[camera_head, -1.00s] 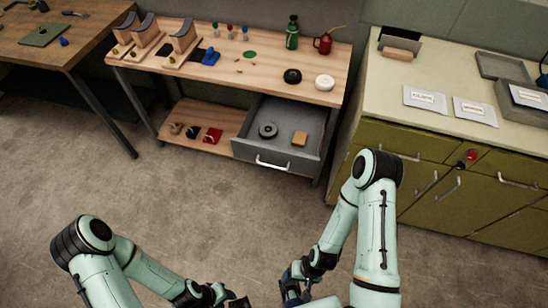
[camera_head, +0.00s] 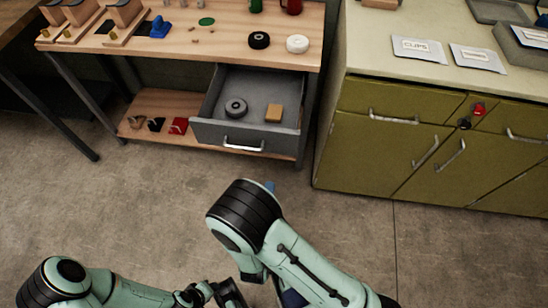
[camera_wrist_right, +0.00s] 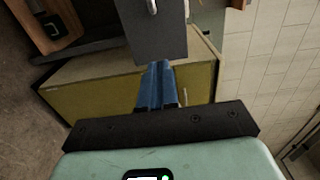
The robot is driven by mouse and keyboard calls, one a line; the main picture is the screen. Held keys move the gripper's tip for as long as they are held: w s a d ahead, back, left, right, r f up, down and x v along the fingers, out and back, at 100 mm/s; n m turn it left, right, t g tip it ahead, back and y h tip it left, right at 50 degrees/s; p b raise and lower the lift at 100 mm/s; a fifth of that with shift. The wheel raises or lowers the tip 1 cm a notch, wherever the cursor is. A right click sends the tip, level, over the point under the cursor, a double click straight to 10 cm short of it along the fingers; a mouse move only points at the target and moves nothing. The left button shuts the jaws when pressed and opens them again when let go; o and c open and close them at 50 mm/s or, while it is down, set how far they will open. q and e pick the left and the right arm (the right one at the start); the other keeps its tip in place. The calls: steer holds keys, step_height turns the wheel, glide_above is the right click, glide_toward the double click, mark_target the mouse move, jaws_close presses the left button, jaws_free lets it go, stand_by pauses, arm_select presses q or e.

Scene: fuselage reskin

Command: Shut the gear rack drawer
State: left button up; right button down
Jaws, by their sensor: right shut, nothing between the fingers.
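The grey gear rack drawer (camera_head: 205,131) is pulled out from under the wooden workbench, with its silver handle (camera_head: 243,146) on the front. A dark round roll (camera_head: 236,107) and a tan block (camera_head: 274,113) lie in it. My right gripper (camera_head: 270,186) shows only as a blue tip past my arm, below and in front of the drawer. In the right wrist view its blue fingers (camera_wrist_right: 158,72) are together and empty, pointing at the grey drawer front (camera_wrist_right: 155,38); contact cannot be told. My left gripper (camera_head: 229,294) is low in the head view, partly cut off, its jaws unclear.
The workbench top (camera_head: 225,50) holds a black ring (camera_head: 259,40) and a white ring (camera_head: 297,44). Red and dark items lie on the lower shelf (camera_head: 150,104). An olive cabinet (camera_head: 375,160) stands close right of the drawer. The floor in front is clear.

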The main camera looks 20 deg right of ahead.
mark_target(278, 142)
arm_select(q)
steer(key=shift+w+a+f, duration=0.25)
steer(key=shift+w, duration=0.2)
arm_select(e)
steer(key=x, duration=1.3)
steer(key=shift+w+d+r, duration=0.1)
steer(key=shift+w+d, duration=0.15)
steer(key=shift+w, duration=0.1)
